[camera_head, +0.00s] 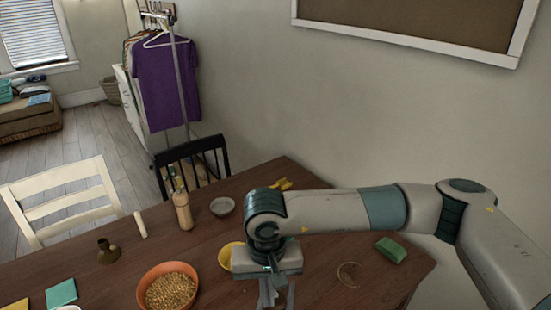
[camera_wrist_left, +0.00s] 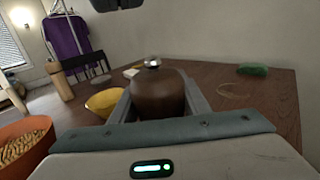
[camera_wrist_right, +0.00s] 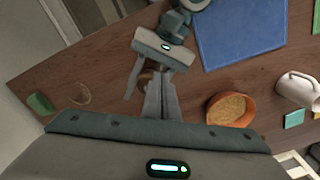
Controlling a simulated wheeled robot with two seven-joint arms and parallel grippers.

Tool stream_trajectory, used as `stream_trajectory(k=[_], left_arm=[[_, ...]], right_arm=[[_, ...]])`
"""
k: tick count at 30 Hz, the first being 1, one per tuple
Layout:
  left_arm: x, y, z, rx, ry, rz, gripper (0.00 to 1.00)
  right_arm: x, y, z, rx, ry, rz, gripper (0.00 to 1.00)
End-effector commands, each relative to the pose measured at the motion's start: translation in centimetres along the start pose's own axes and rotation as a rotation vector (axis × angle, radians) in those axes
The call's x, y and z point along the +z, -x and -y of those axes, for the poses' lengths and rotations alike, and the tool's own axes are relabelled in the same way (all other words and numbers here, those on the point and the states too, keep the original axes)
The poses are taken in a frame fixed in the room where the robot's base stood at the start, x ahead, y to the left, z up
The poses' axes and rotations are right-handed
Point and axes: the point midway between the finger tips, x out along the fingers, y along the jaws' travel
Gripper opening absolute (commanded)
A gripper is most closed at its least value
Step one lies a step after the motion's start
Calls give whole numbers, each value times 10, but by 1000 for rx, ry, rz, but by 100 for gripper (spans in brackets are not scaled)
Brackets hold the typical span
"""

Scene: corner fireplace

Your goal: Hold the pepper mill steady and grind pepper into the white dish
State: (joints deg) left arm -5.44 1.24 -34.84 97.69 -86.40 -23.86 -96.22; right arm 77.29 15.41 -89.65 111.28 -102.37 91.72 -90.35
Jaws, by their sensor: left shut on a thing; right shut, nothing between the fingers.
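The pepper mill (camera_wrist_left: 158,95) is a dark brown rounded body with a metal knob, upright between the fingers of my left gripper (camera_wrist_left: 160,108), which is shut on it. In the right wrist view a little of the mill (camera_wrist_right: 147,77) shows behind the fingers of my right gripper (camera_wrist_right: 161,97). My right gripper (camera_head: 275,295) is shut and empty above the table. My left gripper (camera_wrist_right: 150,85) shows there close to it. A small pale grey-white dish (camera_head: 222,206) stands farther back; I cannot tell if it is the white dish.
A yellow bowl (camera_head: 226,257) and an orange bowl of grains (camera_head: 168,288) stand left of my right gripper. A wooden bottle (camera_head: 183,212) stands farther back. A green sponge (camera_head: 391,250) and a clear round thing (camera_head: 349,275) lie to the right.

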Motion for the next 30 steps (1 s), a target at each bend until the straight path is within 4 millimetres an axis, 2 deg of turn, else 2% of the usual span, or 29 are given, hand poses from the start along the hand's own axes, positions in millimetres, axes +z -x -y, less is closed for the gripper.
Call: stream_trajectory(k=[9,19,30], left_arm=[[-1,0,-1,1,-2,-2,14],[-1,0,-1,1,-1,-2,14],[-1,0,0,0,-1,-2,14]], right_arm=[[0,0,-2,0,-1,1,0],[-6,10,-37,3,-2,14,0],[-6,10,-38,3,0,15,0]])
